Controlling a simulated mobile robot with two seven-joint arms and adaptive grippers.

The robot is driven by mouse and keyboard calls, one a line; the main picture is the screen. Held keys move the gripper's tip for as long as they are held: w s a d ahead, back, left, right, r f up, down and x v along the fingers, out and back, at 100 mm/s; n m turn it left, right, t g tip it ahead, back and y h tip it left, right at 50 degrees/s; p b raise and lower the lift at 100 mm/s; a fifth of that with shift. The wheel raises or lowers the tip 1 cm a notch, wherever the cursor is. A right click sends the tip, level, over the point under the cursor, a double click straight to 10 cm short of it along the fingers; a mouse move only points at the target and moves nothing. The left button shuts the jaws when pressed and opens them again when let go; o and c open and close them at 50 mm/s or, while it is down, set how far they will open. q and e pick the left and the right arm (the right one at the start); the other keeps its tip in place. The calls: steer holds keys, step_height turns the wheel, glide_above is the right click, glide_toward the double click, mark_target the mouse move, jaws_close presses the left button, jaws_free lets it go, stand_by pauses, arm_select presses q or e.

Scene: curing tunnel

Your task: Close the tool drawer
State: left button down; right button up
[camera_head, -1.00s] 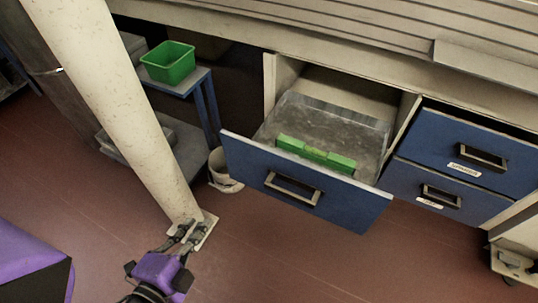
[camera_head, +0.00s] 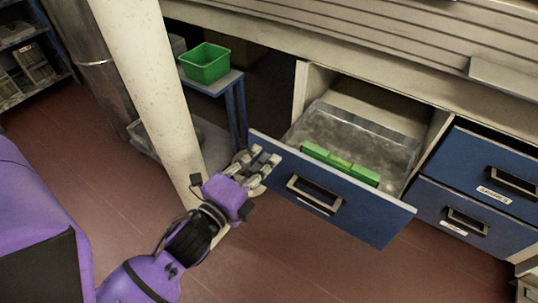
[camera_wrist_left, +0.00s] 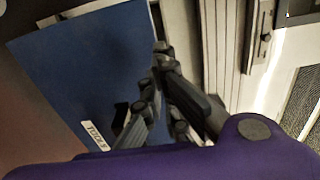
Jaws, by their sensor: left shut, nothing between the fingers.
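The tool drawer (camera_head: 384,222) is pulled out, with a blue front, a dark handle in a pale frame and a green spirit level (camera_head: 340,164) lying inside. In the left wrist view the drawer's blue front (camera_wrist_left: 80,75) shows a label reading "TOOLS" (camera_wrist_left: 97,136). My left gripper (camera_head: 262,166) is shut and empty. It is at the left end of the drawer front, left of the handle; whether it touches the front I cannot tell. The left gripper's fingers also show in the wrist view (camera_wrist_left: 160,85). My right gripper is not in view.
A pale round column (camera_head: 140,80) stands left of the drawer, beside my left arm. A small table with a green bin (camera_head: 205,63) is behind it. Two more blue drawers (camera_head: 480,180) are to the right. The red floor in front is clear.

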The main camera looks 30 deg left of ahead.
mark_target(275, 145)
arm_select(q)
steer(key=shift+w+b, duration=0.3)
steer(key=shift+w, duration=0.85)
steer(key=shift+w+r, duration=0.1)
steer(key=shift+w, duration=0.5)
steer(key=w+d+b, duration=0.1)
steer(key=w+b, duration=0.1)
steer(key=w, duration=3)
steer(key=shift+w, duration=0.25)
steer(key=shift+r, duration=0.15)
steer(key=shift+s, duration=0.1)
